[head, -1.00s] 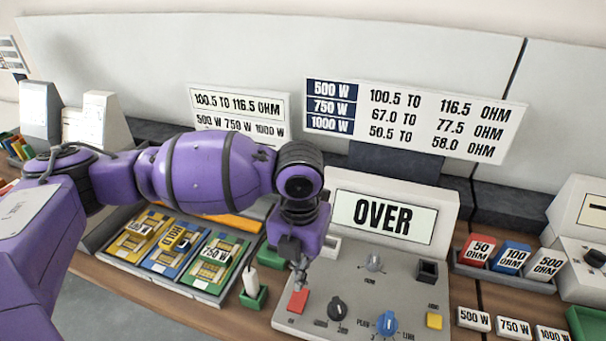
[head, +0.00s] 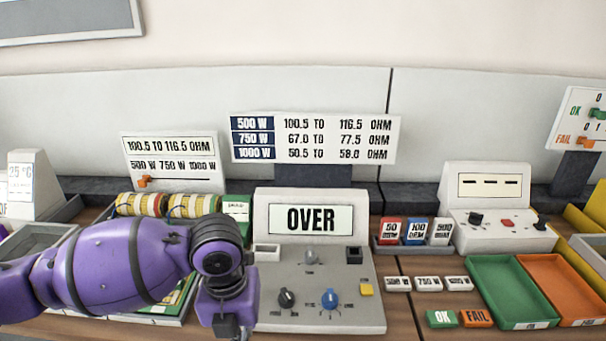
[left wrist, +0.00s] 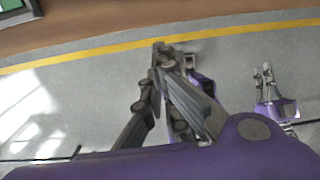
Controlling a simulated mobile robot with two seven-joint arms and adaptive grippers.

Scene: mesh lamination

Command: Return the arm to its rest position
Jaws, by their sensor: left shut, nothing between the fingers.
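My left arm (head: 125,262) comes in from the left in the head view, in front of the tester. The mount of my left gripper shows at the bottom edge, and its fingertips are cut off. In the left wrist view my left gripper (left wrist: 160,50) is shut and empty, its tips together over the grey floor near a yellow line. Another purple gripper, which looks like my right one (left wrist: 265,78), shows small at the right of that view. Whether its fingers are open is unclear.
The tester (head: 360,312) reads OVER. Right of it are a green tray (head: 508,318) and an orange tray (head: 572,316). A tray of parts lies behind my left arm, partly hidden. In the left wrist view a brown bench edge (left wrist: 120,30) runs along the top.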

